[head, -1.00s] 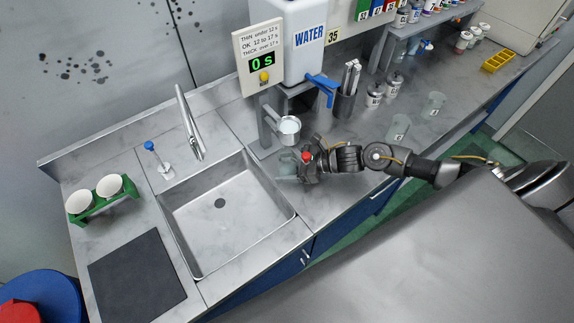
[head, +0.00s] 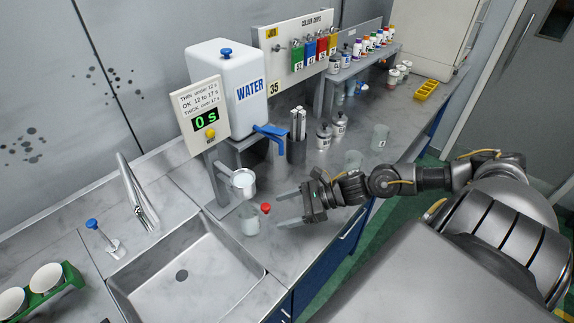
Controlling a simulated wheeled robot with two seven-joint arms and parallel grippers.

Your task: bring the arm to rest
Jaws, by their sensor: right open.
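My right gripper (head: 280,210) is open and empty over the counter, its fingers pointing left. Its arm comes in from the right. Just left of the fingertips is a small red knob (head: 265,208), beside a clear beaker (head: 249,220); I cannot tell whether the two touch. The beaker stands on the counter below a metal cup (head: 243,182) held at the stand. A visible gap separates the fingers from the beaker. My left gripper is not in view.
A sink (head: 183,275) lies to the left. The white water tank (head: 228,85) with a blue tap and the timer panel (head: 201,116) stand behind. A metal holder with rods (head: 297,148) and tins (head: 324,137) are behind the gripper.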

